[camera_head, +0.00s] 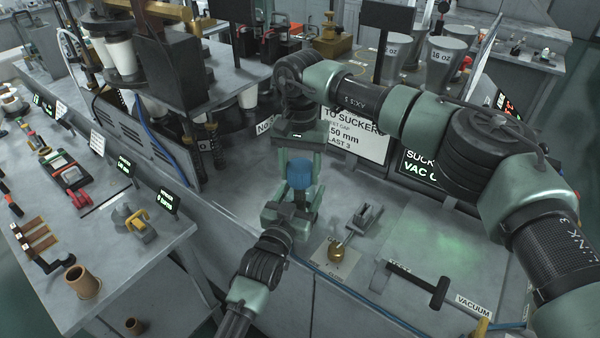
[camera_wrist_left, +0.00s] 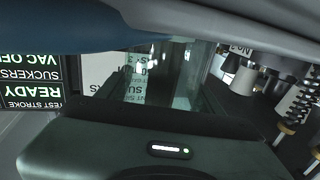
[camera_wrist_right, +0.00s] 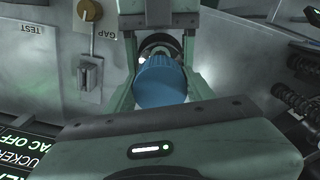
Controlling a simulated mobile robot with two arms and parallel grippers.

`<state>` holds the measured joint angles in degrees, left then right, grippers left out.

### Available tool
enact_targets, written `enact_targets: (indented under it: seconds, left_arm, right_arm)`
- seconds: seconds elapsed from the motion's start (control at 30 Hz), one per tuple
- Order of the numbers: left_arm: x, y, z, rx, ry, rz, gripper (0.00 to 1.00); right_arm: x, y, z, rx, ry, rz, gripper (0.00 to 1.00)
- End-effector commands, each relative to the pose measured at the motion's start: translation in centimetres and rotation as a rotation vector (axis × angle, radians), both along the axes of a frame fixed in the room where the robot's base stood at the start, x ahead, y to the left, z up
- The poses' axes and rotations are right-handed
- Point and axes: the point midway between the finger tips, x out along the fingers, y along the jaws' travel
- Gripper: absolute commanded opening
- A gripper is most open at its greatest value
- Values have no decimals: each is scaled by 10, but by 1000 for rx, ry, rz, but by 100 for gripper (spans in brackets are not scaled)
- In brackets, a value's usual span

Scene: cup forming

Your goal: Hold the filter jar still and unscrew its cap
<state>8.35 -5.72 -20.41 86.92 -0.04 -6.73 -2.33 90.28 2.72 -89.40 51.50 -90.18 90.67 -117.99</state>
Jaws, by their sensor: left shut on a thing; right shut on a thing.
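The filter jar's blue cap (camera_head: 300,174) stands upright near the middle of the head view. My right gripper (camera_head: 301,168) comes down from above and is shut on the cap. The right wrist view shows the blue cap (camera_wrist_right: 161,82) between its two green fingers. My left gripper (camera_head: 297,204) reaches in low from the front and is shut on the jar just below the cap; the jar's body is mostly hidden. The left wrist view shows a dark blue curved surface (camera_wrist_left: 60,25) very close at the top left.
A brass knob (camera_head: 338,251) and a small grey lever block (camera_head: 364,219) sit on the bench right of the grippers. A black T-shaped handle (camera_head: 437,291) lies further right. A sign board (camera_head: 358,142) and the sucker display (camera_head: 425,168) stand behind.

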Motion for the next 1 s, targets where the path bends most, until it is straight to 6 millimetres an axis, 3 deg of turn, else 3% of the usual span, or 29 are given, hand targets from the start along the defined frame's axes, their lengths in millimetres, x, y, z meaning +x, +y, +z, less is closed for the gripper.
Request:
enact_targets:
  seconds: [0.67, 1.0]
  left_arm:
    - [0, 0, -1, 0, 3, 0, 0]
    - [0, 0, -1, 1, 3, 0, 0]
  right_arm:
    - [0, 0, 12, 1, 0, 0, 4]
    - [0, 0, 48, 1, -2, -1, 4]
